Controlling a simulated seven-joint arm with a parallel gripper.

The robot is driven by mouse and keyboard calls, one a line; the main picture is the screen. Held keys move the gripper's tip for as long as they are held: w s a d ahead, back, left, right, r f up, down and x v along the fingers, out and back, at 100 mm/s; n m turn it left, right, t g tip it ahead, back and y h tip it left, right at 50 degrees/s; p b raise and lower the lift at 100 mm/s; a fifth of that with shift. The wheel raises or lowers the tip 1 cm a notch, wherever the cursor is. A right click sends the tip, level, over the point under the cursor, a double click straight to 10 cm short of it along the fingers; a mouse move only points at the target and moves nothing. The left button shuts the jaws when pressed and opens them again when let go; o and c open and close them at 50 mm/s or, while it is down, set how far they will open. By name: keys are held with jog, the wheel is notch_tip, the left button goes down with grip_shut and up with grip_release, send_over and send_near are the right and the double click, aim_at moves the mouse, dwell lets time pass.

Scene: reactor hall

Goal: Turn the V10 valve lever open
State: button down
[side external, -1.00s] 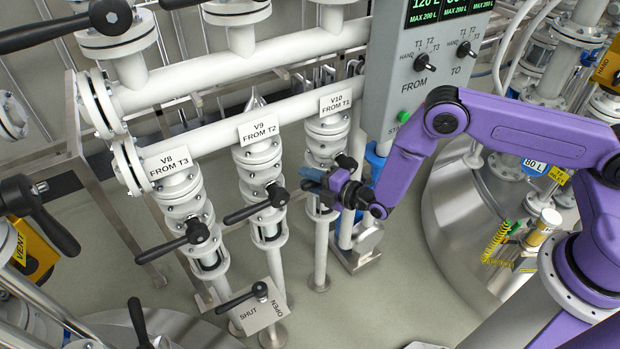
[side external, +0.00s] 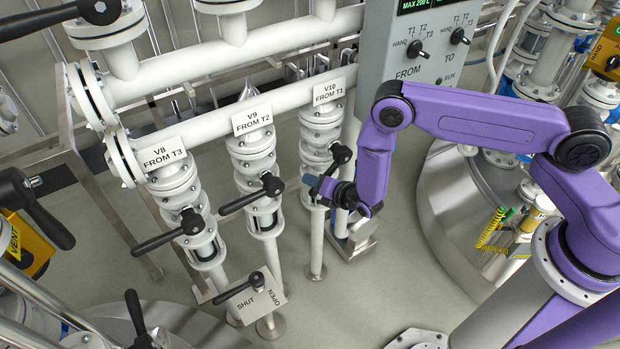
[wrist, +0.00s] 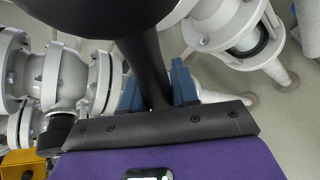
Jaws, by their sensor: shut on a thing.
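The V10 valve (side external: 320,138) is a white flanged valve under the "V10 FROM T1" label (side external: 329,91) in the side view. Its black lever (side external: 340,155) slopes down and slightly left from the hub, its lower part partly hidden by my gripper. My gripper (side external: 316,185), with blue fingertips, is shut on this lever below the hub. In the wrist view, the black lever (wrist: 150,58) passes between the two blue fingers of my gripper (wrist: 157,95), one on each side. The exact lever angle is hard to tell.
V9 (side external: 258,160) and V8 (side external: 180,195) stand to the left, their black levers pointing down-left. A SHUT/OPEN plate (side external: 268,310) with another lever is below. The grey control panel (side external: 375,65) is above right, a steel tank (side external: 440,200) to the right.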

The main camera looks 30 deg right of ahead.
jog(key=d+f+n+h, duration=0.3)
jog(key=d+n+h, duration=0.1)
jog(key=d, duration=0.4)
jog(key=shift+n+h, duration=0.4)
jog(key=shift+n, duration=0.5)
jog(key=shift+s+d, duration=0.1)
jog(key=shift+d, duration=0.05)
jog(key=c, duration=1)
grip_release()
jog(key=shift+c, duration=0.2)
jog(key=shift+o, duration=0.5)
jog(key=shift+a+r, duration=0.1)
jog(key=shift+a, duration=0.15)
